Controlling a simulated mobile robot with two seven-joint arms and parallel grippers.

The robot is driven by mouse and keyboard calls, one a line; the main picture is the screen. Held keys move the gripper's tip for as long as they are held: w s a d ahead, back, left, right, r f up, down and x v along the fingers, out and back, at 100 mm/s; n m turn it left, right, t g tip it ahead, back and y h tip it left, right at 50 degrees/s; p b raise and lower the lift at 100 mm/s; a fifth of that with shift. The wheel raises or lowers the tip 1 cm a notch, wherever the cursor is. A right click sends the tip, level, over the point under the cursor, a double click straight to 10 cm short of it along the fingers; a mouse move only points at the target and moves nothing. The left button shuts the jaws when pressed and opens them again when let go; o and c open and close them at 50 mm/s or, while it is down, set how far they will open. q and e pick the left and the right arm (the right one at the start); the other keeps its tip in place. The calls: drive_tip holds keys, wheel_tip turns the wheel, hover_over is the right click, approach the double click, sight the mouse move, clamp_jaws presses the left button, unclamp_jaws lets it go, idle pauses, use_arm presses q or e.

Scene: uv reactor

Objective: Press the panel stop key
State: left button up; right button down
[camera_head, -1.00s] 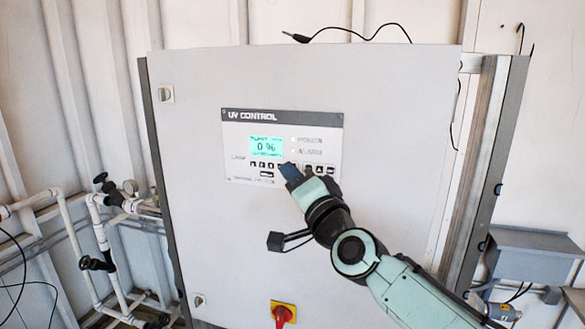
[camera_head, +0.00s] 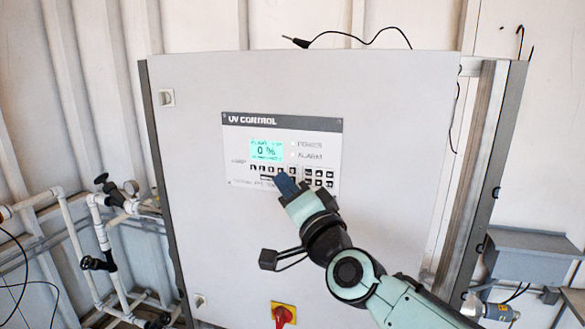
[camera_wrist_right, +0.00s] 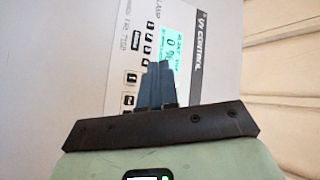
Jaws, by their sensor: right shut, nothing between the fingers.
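The UV control panel (camera_head: 232,150) is set in the front of a large grey cabinet. Its green screen (camera_head: 267,150) reads 0 %, and rows of small dark keys (camera_head: 255,168) lie below it. I cannot read which key is the stop key. My right gripper (camera_head: 281,180) is shut and empty, its dark fingertips in front of the lower part of the panel, just below the key row. In the right wrist view the shut fingers (camera_wrist_right: 157,82) point at the panel, which appears turned sideways (camera_wrist_right: 190,60). I cannot tell whether the tips touch it. My left gripper is not in view.
The cabinet door (camera_head: 390,120) is flat and clear around the panel. A red and yellow switch (camera_head: 283,314) sits low on the door. White pipes with valves (camera_head: 97,225) stand at the left, and a grey box (camera_head: 530,258) is at the right.

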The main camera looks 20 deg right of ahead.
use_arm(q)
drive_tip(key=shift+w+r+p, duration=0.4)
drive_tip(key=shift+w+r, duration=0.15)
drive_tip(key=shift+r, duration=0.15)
use_arm(e)
drive_tip(key=shift+s+a, duration=0.45)
drive_tip(key=shift+s, duration=0.2)
drive_tip(key=shift+s+a, duration=0.45)
drive_tip(key=shift+s, duration=0.15)
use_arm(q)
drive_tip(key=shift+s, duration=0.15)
